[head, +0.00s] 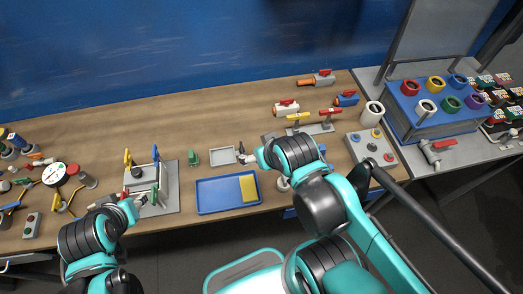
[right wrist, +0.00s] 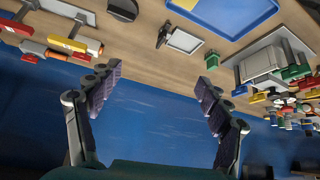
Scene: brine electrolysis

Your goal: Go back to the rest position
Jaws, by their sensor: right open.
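My right gripper (right wrist: 160,85) is open in the right wrist view, with its two dark padded fingers wide apart and nothing between them. In the head view the right gripper (head: 246,156) is small and partly hidden by my arm, above the workbench (head: 230,110) near the white tray. My left gripper (head: 138,201) is at the front left, beside the grey fixture (head: 170,200) with blue, yellow and green handles. Its fingers are too small to read, and I cannot tell whether it touches the fixture.
A blue tray (head: 225,205) with a yellow piece (head: 248,188) lies at the bench's front, below a small white tray (head: 221,155). Valves (head: 286,107) stand at the back right, beside a button box (head: 371,148) and a blue socket rack (head: 437,112). A gauge (head: 54,174) is at left. The back-left bench is clear.

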